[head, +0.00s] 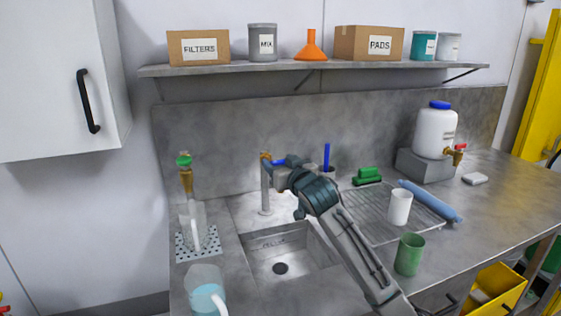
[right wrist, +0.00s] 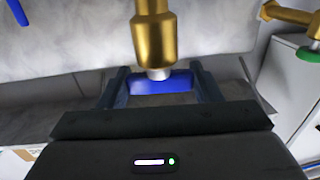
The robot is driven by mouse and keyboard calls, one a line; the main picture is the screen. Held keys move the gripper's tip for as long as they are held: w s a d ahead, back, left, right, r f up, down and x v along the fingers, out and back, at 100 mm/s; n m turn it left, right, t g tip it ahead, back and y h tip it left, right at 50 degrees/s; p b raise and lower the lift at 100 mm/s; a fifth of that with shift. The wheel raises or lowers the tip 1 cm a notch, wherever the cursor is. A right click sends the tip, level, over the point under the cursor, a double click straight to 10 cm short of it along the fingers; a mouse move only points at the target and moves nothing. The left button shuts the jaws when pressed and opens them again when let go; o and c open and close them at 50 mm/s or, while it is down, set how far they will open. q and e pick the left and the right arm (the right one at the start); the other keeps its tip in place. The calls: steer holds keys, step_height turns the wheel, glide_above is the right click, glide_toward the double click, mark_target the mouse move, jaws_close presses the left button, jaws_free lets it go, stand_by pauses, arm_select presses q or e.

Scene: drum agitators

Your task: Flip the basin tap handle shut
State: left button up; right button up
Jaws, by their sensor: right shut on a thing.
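The basin tap (head: 265,190) stands behind the steel basin (head: 309,251), a grey post with a brass top. Its blue handle (head: 278,161) shows as a small strip at the top, partly hidden by my right gripper (head: 286,172). In the right wrist view, the blue handle (right wrist: 160,85) lies crosswise between the two dark fingers of my right gripper (right wrist: 160,92), under the brass tap body (right wrist: 153,32). My right gripper is shut on the handle. My left gripper is out of view.
A brass tap with a green knob (head: 184,161) stands left of the basin, over a clear jug (head: 187,216). Another jug (head: 205,283) is in front. Right of my arm are a rack (head: 368,227), a white cup (head: 400,207), a green cup (head: 409,254) and a blue roll (head: 430,201).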

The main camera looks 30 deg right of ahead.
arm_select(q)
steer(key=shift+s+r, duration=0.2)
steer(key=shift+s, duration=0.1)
arm_select(e)
steer(key=shift+m+h, duration=0.7)
steer(key=shift+h, duration=0.2)
steer(key=o, duration=1)
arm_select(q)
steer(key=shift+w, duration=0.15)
arm_select(e)
steer(key=shift+s, duration=0.1)
steer(key=shift+s+f, duration=0.1)
steer(key=shift+s, duration=0.15)
arm_select(q)
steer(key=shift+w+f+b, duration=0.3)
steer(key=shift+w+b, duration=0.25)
steer(key=shift+b, duration=0.05)
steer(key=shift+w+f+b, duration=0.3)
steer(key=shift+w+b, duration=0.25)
steer(key=shift+b, duration=0.05)
arm_select(e)
steer(key=v, duration=1)
steer(key=shift+a+r, duration=0.15)
steer(key=shift+r, duration=0.1)
